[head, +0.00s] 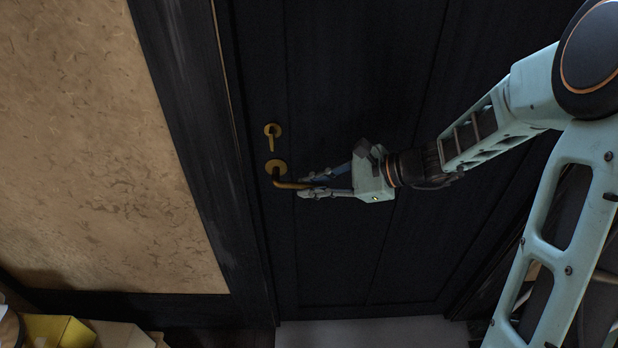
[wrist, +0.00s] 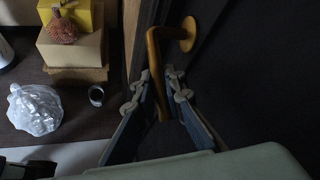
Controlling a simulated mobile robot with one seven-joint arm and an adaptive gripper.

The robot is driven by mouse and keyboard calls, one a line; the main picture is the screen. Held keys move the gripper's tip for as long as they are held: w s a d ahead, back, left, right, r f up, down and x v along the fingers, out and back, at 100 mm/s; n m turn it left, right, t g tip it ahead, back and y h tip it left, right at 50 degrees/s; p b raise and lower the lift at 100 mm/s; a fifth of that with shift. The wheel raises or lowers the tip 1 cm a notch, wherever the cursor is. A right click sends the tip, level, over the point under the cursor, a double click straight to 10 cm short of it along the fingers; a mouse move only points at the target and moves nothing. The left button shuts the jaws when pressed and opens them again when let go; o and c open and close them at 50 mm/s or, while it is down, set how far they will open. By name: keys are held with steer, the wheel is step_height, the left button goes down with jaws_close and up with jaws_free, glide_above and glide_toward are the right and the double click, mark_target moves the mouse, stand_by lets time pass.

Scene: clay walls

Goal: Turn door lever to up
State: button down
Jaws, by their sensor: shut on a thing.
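The brass door lever (head: 289,185) sticks out to the right from its round plate on the dark door (head: 340,90), roughly level and tilted slightly down in the head view. My gripper (head: 314,188) is shut on the lever's free end, with one finger above it and one below. In the wrist view the lever (wrist: 154,48) runs from its round plate down between the two fingers of my gripper (wrist: 160,92). The fingers hide part of the lever's end.
A smaller brass turn piece (head: 272,136) sits above the lever. The dark door frame (head: 190,110) and clay wall (head: 90,150) are to the left. Boxes (wrist: 72,48), a clear plastic bag (wrist: 35,108) and a small dark round item (wrist: 96,96) lie below.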

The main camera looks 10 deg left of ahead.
steer(key=shift+r+h+p, duration=0.65)
steer(key=shift+h+p, duration=0.25)
steer(key=shift+d, duration=0.1)
steer(key=c, duration=2)
jaws_free()
steer(key=shift+o, duration=0.2)
steer(key=v, duration=1.2)
steer(key=shift+s+r, duration=0.1)
